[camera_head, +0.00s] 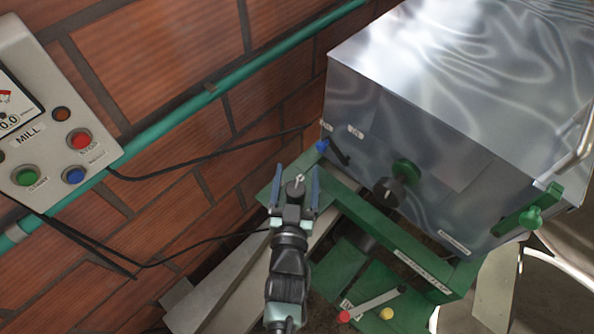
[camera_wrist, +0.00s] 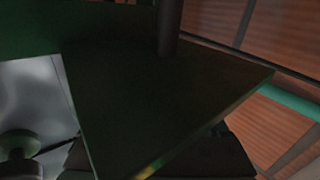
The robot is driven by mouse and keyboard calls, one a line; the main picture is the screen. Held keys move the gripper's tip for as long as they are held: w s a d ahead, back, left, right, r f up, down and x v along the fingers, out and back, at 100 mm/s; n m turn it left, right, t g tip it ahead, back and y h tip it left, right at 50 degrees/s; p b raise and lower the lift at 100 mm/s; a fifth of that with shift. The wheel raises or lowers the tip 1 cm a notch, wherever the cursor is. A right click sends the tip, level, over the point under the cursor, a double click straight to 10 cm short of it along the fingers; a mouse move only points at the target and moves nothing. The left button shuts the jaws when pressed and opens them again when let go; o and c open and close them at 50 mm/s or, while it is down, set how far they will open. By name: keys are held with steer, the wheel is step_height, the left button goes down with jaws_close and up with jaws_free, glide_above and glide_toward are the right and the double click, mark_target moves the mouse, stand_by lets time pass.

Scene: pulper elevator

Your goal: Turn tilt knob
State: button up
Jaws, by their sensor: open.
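My gripper (camera_head: 296,186) is open, its two blue-grey fingers apart, over a green plate (camera_head: 262,192) at the left end of the green frame. A small grey piece shows between the fingers; I cannot tell whether it is part of the gripper. On the metal box's front are a black knob (camera_head: 388,192) with a green round part (camera_head: 406,171) behind it, right of my gripper and apart from it. A green knob (camera_head: 531,217) sits on a green bar farther right. I cannot tell which is the tilt knob. In the wrist view, a dark green plate (camera_wrist: 150,95) fills the middle.
The shiny metal box (camera_head: 450,80) stands at right. A small lever with a blue end (camera_head: 322,146) is at its left corner. A MILL panel (camera_head: 50,120) hangs on the brick wall at left. Cables and a teal pipe (camera_head: 180,125) run along it. A red-tipped lever (camera_head: 345,316) is below.

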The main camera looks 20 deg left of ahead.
steer(key=shift+w, duration=0.2)
jaws_close()
steer(key=shift+a, duration=0.1)
